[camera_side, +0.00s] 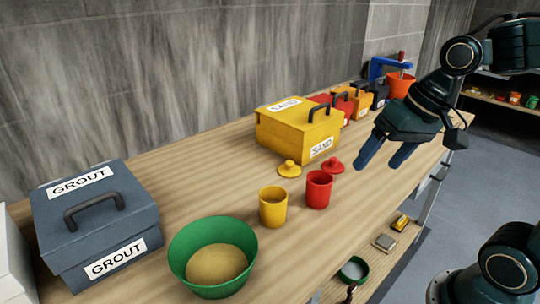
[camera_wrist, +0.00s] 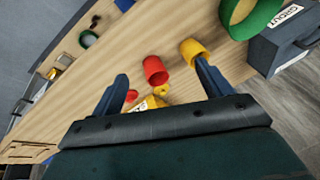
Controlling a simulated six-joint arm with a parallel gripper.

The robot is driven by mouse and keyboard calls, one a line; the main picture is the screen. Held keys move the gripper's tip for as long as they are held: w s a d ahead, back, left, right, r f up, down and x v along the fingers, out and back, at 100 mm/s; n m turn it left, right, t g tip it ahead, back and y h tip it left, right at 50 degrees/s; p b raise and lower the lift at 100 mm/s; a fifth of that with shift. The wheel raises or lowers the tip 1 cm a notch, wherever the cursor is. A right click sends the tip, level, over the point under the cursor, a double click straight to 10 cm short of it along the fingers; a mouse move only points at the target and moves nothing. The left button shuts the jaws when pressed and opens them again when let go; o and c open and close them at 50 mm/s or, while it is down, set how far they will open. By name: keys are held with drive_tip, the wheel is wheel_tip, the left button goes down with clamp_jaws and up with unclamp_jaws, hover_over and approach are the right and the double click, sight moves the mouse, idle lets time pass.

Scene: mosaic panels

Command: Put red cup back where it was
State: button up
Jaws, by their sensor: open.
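The red cup (camera_side: 319,188) stands upright and open-topped on the wooden bench, just right of a yellow cup (camera_side: 272,206). A red lid (camera_side: 334,165) with a knob lies behind it, and a yellow lid (camera_side: 289,168) lies behind the yellow cup. My gripper (camera_side: 383,158) is open and empty, above the bench to the right of the red cup and apart from it. In the wrist view the red cup (camera_wrist: 155,70) shows beyond and between my two fingers (camera_wrist: 163,90), with the yellow cup (camera_wrist: 192,50) near the right finger.
A green bowl of tan material (camera_side: 215,258) stands at the front. A grey GROUT box (camera_side: 95,225) is at left. A yellow SAND box (camera_side: 298,128) stands behind the lids, with more coloured boxes beyond.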

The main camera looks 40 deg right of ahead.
drive_tip(key=s+d+n+t+h, duration=0.1)
drive_tip(key=s+n, duration=0.3)
drive_tip(key=s, duration=0.2)
drive_tip(key=shift+s+r+h, duration=0.3)
drive_tip(key=shift+s+r, duration=0.1)
drive_tip(key=shift+r, duration=0.05)
